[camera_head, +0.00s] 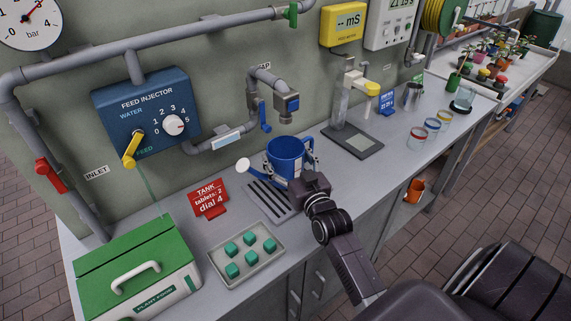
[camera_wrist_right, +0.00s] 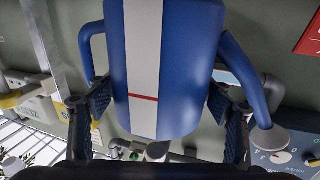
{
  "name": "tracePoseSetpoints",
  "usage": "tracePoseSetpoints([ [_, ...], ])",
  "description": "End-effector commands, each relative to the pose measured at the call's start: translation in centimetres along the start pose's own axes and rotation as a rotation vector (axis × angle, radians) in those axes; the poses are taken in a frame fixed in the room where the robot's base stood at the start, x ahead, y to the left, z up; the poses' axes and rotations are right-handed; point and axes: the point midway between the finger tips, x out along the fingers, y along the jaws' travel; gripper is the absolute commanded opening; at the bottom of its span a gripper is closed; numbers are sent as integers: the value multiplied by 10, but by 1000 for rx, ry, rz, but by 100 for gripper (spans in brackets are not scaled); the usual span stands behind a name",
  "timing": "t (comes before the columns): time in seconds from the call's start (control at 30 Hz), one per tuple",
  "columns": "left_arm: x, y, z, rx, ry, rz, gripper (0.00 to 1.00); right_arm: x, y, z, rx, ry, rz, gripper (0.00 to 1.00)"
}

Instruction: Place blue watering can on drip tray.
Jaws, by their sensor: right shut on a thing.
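The blue watering can (camera_head: 286,152) is upright in my right gripper (camera_head: 297,176), its white-tipped spout pointing left. It is at the back right of the slotted drip tray (camera_head: 268,200), below the tap; I cannot tell whether its base touches the tray. In the right wrist view the can (camera_wrist_right: 195,60), with a white stripe and a red line, fills the middle between the two fingers of the gripper (camera_wrist_right: 158,118), which is shut on it. The can's lower part is hidden by the gripper in the head view. My left gripper is not in view.
The tap (camera_head: 288,103) with a blue lever hangs above the can. A red sign (camera_head: 209,198), a tray of green tablets (camera_head: 270,268) and a green box (camera_head: 135,265) are at left. The front right counter is clear.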

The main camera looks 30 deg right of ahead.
Motion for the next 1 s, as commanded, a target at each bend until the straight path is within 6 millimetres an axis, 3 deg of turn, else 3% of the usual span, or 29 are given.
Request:
tracePoseSetpoints([
  [0.13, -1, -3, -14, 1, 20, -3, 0, 0, 0, 24, -1, -5, 0, 46],
  [0.3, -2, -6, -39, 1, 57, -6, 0, 0, 0, 31, -1, 0, 0, 46],
  [0.57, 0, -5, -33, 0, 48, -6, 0, 0, 0, 33, 0, -1, 0, 46],
  [0.6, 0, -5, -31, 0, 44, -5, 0, 0, 0, 33, 0, -2, 0, 77],
  [0.7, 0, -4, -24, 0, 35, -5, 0, 0, 0, 33, 0, -2, 0, 88],
  [1.0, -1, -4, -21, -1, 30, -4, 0, 0, 0, 32, 0, -2, 0, 91],
])
